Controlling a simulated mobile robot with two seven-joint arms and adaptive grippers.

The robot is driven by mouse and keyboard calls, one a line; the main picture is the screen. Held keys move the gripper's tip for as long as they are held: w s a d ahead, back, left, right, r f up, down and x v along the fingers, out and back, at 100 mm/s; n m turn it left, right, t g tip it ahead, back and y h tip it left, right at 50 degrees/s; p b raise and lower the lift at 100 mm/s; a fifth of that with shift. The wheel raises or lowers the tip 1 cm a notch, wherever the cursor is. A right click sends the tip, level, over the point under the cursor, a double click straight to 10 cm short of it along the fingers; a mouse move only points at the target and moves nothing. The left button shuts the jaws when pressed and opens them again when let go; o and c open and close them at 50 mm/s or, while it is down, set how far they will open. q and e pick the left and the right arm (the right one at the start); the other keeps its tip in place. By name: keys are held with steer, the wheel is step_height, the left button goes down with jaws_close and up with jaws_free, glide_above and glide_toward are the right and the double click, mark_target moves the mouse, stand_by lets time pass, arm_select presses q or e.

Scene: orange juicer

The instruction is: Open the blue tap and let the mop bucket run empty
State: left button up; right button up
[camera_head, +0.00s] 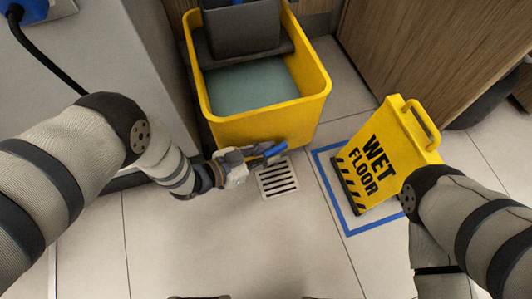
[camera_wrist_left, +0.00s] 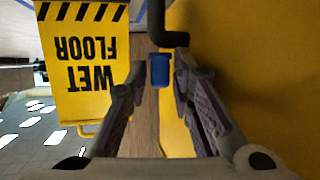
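The yellow mop bucket (camera_head: 270,130) stands at the top middle in the head view, with grey-blue water (camera_head: 250,88) in it. The blue tap (camera_head: 275,150) is low on its front wall. In the left wrist view the blue tap handle (camera_wrist_left: 159,71) hangs below a black bent pipe (camera_wrist_left: 165,30). My left gripper (camera_head: 252,158) is at the tap; its open fingers (camera_wrist_left: 160,80) lie on either side of the handle, with small gaps visible. My right arm comes in from the right, but its gripper does not show.
A floor drain (camera_head: 277,178) lies just below the tap. A yellow wet floor sign (camera_head: 376,155) stands to the right, inside a blue tape outline (camera_head: 352,229). A wooden cabinet (camera_head: 430,50) is behind it. The floor at the front is clear.

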arm_select(q)
jaws_close()
steer(key=shift+s+t+p, duration=0.1)
steer(key=shift+t+p, duration=0.2)
steer(key=shift+s+d+r+n+t+y+p, duration=0.1)
steer(key=shift+n+t+y+p, duration=0.25)
steer(key=shift+n+t+p, duration=0.15)
steer(key=shift+s+d+r+n+t+y+p, duration=0.1)
steer(key=shift+n+t+y+p, duration=0.25)
steer(key=shift+n, duration=0.25)
steer(key=shift+s+d+n+t+y+p, duration=0.1)
steer(key=shift+d+n+t+y+p, duration=0.15)
steer(key=shift+n+t+y+p, duration=0.55)
steer(key=shift+s+d+f+n+t+y, duration=0.15)
steer(key=shift+n+t+y, duration=0.25)
steer(key=shift+n+y, duration=0.45)
steer(key=shift+d+n+t+y, duration=0.15)
steer(key=shift+n+t+y, duration=0.2)
steer(key=shift+n+y, duration=0.5)
